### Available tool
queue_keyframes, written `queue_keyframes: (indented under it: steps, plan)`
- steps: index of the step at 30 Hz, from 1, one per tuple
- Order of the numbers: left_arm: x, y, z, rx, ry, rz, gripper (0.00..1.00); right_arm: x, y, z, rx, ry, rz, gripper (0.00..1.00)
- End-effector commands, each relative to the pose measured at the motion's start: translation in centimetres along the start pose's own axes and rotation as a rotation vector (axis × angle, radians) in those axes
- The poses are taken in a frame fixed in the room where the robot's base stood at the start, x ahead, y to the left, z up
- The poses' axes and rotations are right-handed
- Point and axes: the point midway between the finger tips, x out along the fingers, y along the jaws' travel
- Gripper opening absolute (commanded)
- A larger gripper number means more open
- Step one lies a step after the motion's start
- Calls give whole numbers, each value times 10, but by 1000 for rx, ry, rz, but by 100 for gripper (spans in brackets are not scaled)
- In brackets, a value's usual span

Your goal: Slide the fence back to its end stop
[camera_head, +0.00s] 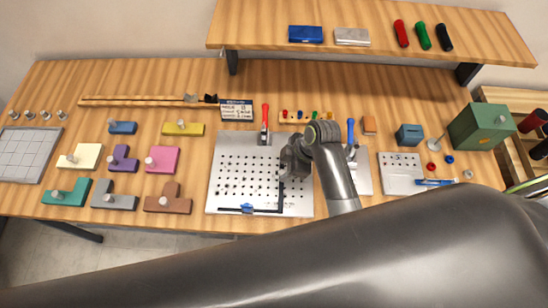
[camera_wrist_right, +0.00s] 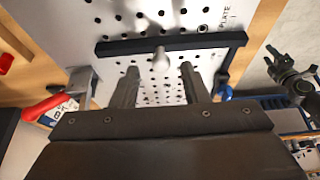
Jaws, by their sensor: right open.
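The fence (camera_head: 281,196) is a black L-shaped bar on a perforated metal plate (camera_head: 225,148). In the right wrist view its longer arm (camera_wrist_right: 120,47) runs across the plate, and a pale upright knob (camera_wrist_right: 161,60) stands at this bar. My right gripper (camera_head: 289,163) is low over the right part of the plate. In the right wrist view it (camera_wrist_right: 159,82) is open, its fingers on either side of the knob. I see no grip on the knob; whether the fingers touch it I cannot tell. I cannot make out the end stop. My left gripper is not in view.
A red-handled clamp (camera_head: 265,121) stands at the plate's back edge, and a blue-handled one (camera_head: 350,134) to the right. A blue piece (camera_head: 247,208) sits at the front bar. Coloured blocks with knobs lie left; a green box (camera_head: 480,126) stands right.

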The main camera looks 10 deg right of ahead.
Motion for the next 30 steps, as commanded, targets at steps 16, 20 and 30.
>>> queue_keyframes:
  steps: [16, 20, 30]
  plan:
    - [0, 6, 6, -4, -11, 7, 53, 8, -7, 7, -2, -1, -1, 26]
    - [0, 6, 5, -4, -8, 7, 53, 7, -7, 7, -2, -1, -1, 10]
    - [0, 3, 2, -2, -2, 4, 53, 8, -6, 8, -3, -1, -1, 0]
